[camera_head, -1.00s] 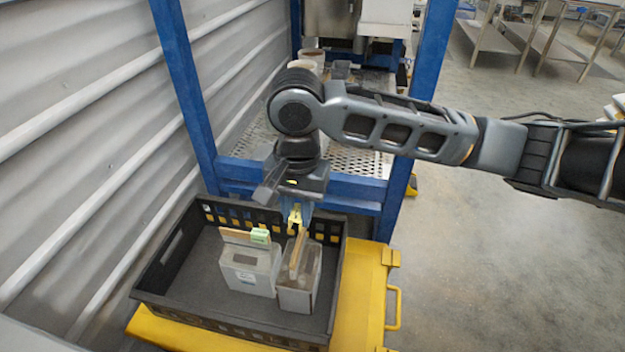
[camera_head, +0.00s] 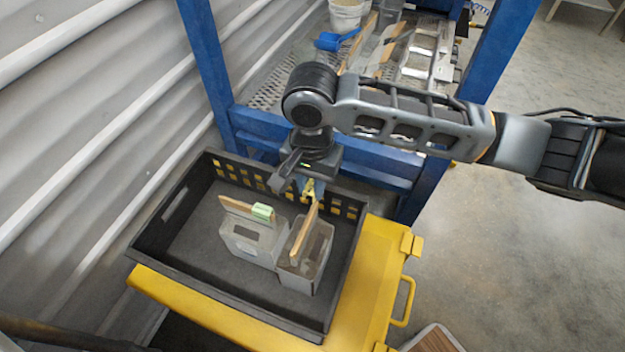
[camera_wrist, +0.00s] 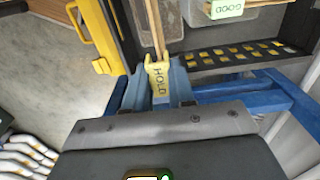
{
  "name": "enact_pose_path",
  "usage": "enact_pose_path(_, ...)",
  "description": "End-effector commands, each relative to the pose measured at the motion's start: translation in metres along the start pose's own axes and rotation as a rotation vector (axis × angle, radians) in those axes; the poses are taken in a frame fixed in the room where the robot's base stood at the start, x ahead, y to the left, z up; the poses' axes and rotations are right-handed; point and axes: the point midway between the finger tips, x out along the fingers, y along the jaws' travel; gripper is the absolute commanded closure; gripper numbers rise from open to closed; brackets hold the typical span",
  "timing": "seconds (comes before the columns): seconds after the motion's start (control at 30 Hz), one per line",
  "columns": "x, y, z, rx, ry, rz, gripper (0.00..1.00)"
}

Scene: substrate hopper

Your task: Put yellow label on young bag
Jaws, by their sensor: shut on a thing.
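My gripper (camera_head: 311,187) is shut on the yellow label (camera_wrist: 159,80), which reads HOLD between my blue fingers (camera_wrist: 158,88) in the wrist view. The label is at the near end of a wooden strip (camera_head: 304,231) standing on the right-hand box (camera_head: 314,263). It looks to meet the strip's end; I cannot tell whether it is clipped around it. The left-hand box (camera_head: 245,240) has a wooden strip with a green label (camera_head: 262,212), which reads GOOD in the wrist view (camera_wrist: 226,8). I cannot tell which one is the young bag.
Both boxes stand in a black crate (camera_head: 175,205) on a yellow cart (camera_head: 385,265). A blue frame (camera_head: 265,125) with a mesh shelf is behind, holding a white bucket (camera_head: 346,14), a blue scoop (camera_head: 335,40) and more strips. Free crate floor lies left of the boxes.

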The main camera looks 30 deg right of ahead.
Motion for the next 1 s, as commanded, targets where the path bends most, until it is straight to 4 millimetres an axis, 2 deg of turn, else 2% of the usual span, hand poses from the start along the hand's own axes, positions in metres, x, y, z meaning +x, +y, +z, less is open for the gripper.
enact_pose_path(0.03, 0.008, 0.0, 0.0, -0.001, 0.001, 0.0, 1.0)
enact_pose_path(0.6, 0.052, 0.0, -0.001, 0.0, 0.001, 0.0, 1.0)
enact_pose_path(1.0, 0.075, 0.0, 0.0, 0.001, -0.001, 0.0, 1.0)
